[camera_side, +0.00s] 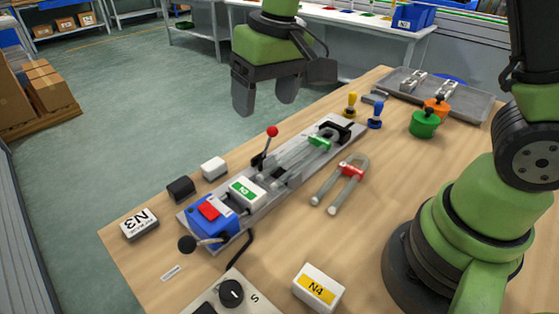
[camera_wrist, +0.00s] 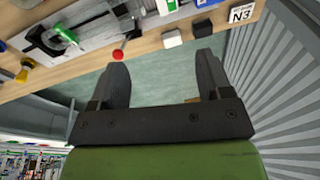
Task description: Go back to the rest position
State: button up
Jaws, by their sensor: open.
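My gripper (camera_side: 265,100) hangs in the air above the far edge of the table, beyond the grey fixture (camera_side: 285,192). In the wrist view my gripper (camera_wrist: 163,85) shows two dark fingers spread apart with nothing between them. The fixture holds a glass piece with a green band (camera_side: 319,142), a blue block (camera_side: 212,216) and a lever with a red knob (camera_side: 272,132). The red knob also shows in the wrist view (camera_wrist: 118,55), near the left finger. A U-shaped tube with a red band (camera_side: 341,184) lies on the table beside the fixture.
A white N4 block (camera_side: 318,288) and a white N3 block (camera_side: 139,223) are on the table (camera_side: 380,255). Green (camera_side: 424,123) and orange (camera_side: 436,107) pots stand before a grey tray (camera_side: 470,101). Yellow (camera_side: 351,104) and blue (camera_side: 375,115) small items stand near the fixture's far end.

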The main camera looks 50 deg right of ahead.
jog(key=s+d+r+m+t, duration=0.1)
jog(key=s+r, duration=0.3)
jog(key=s, duration=0.4)
jog(key=s+d+r+m+t+y, duration=0.1)
jog(key=s+d+r+t, duration=0.2)
jog(key=s, duration=0.5)
notch_tip(320, 180, up, 2)
jog(key=shift+s+d+m+t, duration=0.25)
jog(key=shift+m+t, duration=0.15)
jog(key=shift+t, duration=0.3)
